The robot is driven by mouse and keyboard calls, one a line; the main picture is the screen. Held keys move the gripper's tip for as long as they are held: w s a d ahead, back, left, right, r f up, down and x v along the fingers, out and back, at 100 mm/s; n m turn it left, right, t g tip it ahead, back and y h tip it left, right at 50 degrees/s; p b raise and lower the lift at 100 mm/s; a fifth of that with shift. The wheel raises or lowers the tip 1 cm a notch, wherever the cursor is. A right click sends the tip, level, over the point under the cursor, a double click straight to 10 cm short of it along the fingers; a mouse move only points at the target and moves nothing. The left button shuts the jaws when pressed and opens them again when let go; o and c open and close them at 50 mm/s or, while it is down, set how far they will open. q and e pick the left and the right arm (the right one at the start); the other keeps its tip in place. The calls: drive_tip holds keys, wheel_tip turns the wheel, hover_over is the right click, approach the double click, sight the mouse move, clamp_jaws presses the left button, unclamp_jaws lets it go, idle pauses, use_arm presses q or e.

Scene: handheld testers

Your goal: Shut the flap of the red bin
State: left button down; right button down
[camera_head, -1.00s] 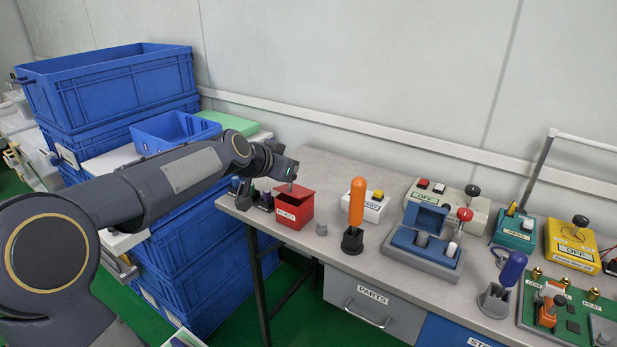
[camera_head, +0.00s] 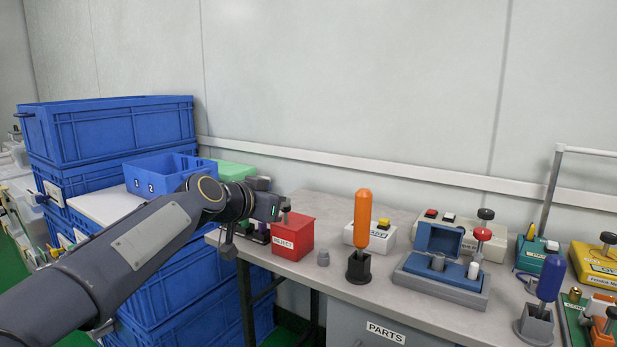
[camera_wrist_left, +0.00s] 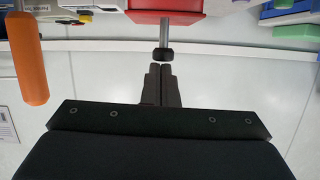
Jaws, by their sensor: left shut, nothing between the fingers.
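The red bin (camera_head: 292,240) stands near the left end of the grey table, with a white label on its front. Its red flap (camera_head: 299,222) shows at the top; I cannot tell whether it lies fully down. My left gripper (camera_head: 285,212) is shut and empty, close above the bin's top left part, hiding some of it. My right gripper is not in view.
A white switch box (camera_head: 379,236) is behind the tool. Stacked blue crates (camera_head: 110,135) fill the left. The wall is close behind.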

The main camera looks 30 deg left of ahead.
use_arm(q)
drive_tip(key=shift+w+f, duration=0.1)
drive_tip(key=shift+w, duration=0.05)
idle(0.5)
drive_tip(key=shift+w+d+f, duration=0.1)
drive_tip(key=shift+w+f, duration=0.1)
drive_tip(key=shift+w, duration=0.35)
drive_tip(key=shift+r+p, duration=0.4)
drive_tip(key=shift+p, duration=0.2)
drive_tip(key=w+d+r+p+v, duration=0.1)
drive_tip(key=r+p+v, duration=0.15)
drive_tip(key=v, duration=0.85)
drive_tip(key=s+d+f+n+g+h+p, duration=0.1)
drive_tip(key=s+d+f+g, duration=0.2)
drive_tip(key=s+d+f, duration=0.35)
drive_tip(key=s+d+f+n+g+h, duration=0.1)
drive_tip(key=s+d+f+g, duration=0.25)
drive_tip(key=s+f, duration=0.65)
drive_tip(key=s+d+f+n+g+h+p, duration=0.1)
drive_tip(key=s+d+f+g, duration=0.1)
drive_tip(key=s+d+f, duration=0.65)
drive_tip(key=w+a+r+p, duration=0.1)
drive_tip(key=r+p, duration=1.3)
drive_tip(key=p, duration=0.1)
drive_tip(key=w+a+r+p, duration=0.1)
drive_tip(key=w+r+p, duration=0.1)
drive_tip(key=r+p, duration=1.3)
drive_tip(key=shift+p, duration=0.65)
